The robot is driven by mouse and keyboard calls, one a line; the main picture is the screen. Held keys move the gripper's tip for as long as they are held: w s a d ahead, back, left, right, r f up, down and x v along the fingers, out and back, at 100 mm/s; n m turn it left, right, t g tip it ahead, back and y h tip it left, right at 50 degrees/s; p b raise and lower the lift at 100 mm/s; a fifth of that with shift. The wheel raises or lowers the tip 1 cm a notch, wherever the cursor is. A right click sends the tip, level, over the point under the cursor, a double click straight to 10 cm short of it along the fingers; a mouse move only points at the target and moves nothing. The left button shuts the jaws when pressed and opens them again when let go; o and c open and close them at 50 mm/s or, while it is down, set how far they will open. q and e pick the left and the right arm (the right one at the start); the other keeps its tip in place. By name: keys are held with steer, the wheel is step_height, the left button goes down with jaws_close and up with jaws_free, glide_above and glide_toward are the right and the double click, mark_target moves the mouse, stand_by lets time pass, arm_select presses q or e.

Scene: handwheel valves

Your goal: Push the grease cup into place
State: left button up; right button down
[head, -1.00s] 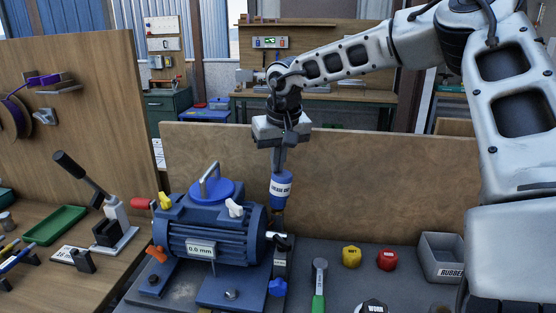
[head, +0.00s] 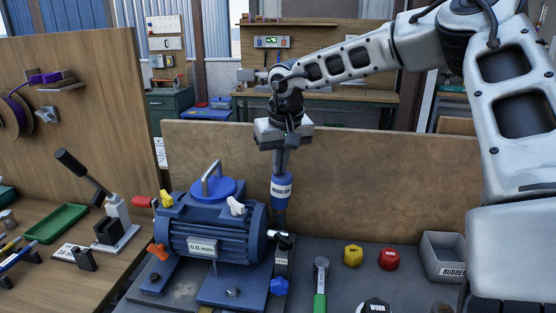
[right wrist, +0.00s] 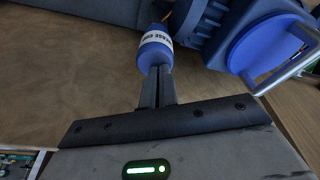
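A blue grease cup (head: 281,188) with a white label stands nearly upright beside the right end of the blue motor (head: 212,232). It also shows in the right wrist view (right wrist: 155,50). My right gripper (head: 281,170) comes from above and is shut on the top of the cup; its two fingers lie close together in the right wrist view (right wrist: 157,74). A dark part below the cup runs down to the dark fitting (head: 284,240) at the motor's end. I cannot tell whether the cup is seated. My left gripper is not in view.
A wooden panel (head: 380,190) stands close behind the cup. A green-handled tool (head: 320,285), a yellow knob (head: 353,256), a red knob (head: 389,259) and a grey bin (head: 443,256) are at right. A lever press (head: 112,215) stands on the left bench.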

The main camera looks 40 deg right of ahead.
steer(key=shift+w+d+p+v, duration=0.1)
steer(key=shift+w+p+v, duration=0.1)
steer(key=shift+p+v, duration=0.55)
steer(key=shift+w+d+p+v, duration=0.15)
steer(key=shift+p+v, duration=0.35)
steer(key=shift+v, duration=0.5)
steer(key=shift+w+p+v, duration=0.25)
steer(key=shift+p+v, duration=0.35)
steer(key=shift+v, duration=0.25)
steer(key=shift+w+r, duration=0.1)
steer(key=shift+r, duration=0.1)
